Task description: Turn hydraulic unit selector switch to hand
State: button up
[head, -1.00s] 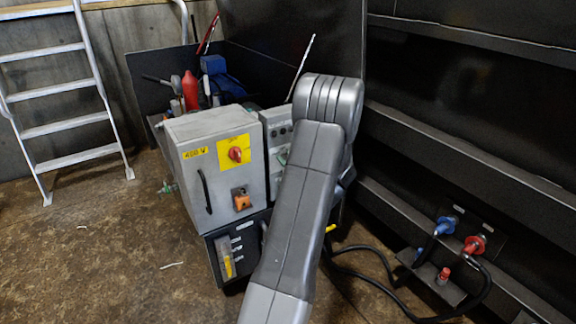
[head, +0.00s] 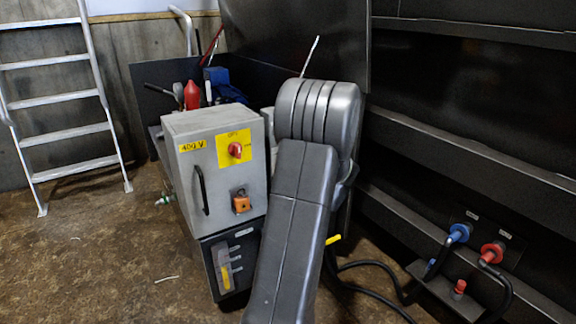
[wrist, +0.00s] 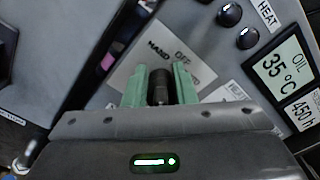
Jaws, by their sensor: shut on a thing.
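In the wrist view, the black selector switch (wrist: 158,92) sits on a light label plate (wrist: 128,82) on a grey panel. "HAND" is printed at the plate's upper left and "OFF" to the right of it. More lettering further right is partly covered by a finger. My gripper (wrist: 159,72) has its two green fingers shut on the switch, one on each side. The switch's pointer mark is too small to make out. In the head view, my arm hides the gripper, and the switch does not show.
In the wrist view, a display (wrist: 287,68) reads "OIL 35 °C", with black buttons (wrist: 229,15) nearby. In the head view, a grey cabinet (head: 180,134) with a red rotary switch (head: 236,150) stands left of my arm. Black cables and red and blue plugs (head: 493,252) are at the right.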

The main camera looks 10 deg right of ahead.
jog(key=shift+f, duration=0.15)
jog(key=o, duration=0.7)
jog(key=p+v, duration=0.3)
jog(key=v, duration=1.1)
jog(key=shift+w, duration=0.2)
jog(key=b+x, duration=0.3)
jog(key=x, duration=1)
jog(key=shift+w+a, duration=0.15)
jog(key=shift+w, duration=0.2)
jog(key=shift+s, duration=0.2)
